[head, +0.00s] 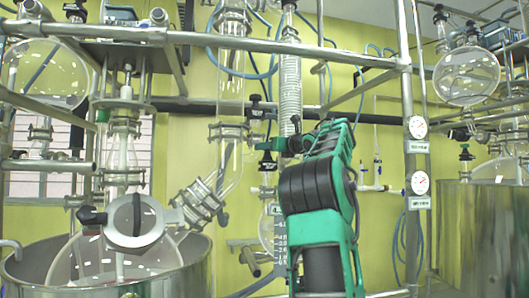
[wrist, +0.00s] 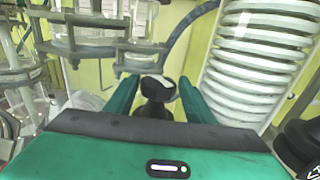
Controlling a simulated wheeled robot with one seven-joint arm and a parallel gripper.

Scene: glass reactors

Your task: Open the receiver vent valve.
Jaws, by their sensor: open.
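My gripper (wrist: 157,97) is open. In the wrist view, its two green fingers stand either side of a black valve handle (wrist: 155,86) with a pale glint on top. Gaps show between the handle and both fingers; contact cannot be made out. In the head view, the gripper (head: 265,145) points left from my green arm, beside the glass column. A black valve knob (head: 267,164) shows just below the fingertips, above the graduated glass receiver (head: 268,228). The receiver is partly hidden behind my arm. No label on the valve is readable.
A coiled glass condenser (head: 290,85) rises close behind my gripper and fills the right of the wrist view (wrist: 255,55). Clamps and metal rails (head: 200,38) cross above. Another black knob (head: 255,101) sits higher. A steel vessel (head: 195,265) stands at lower left.

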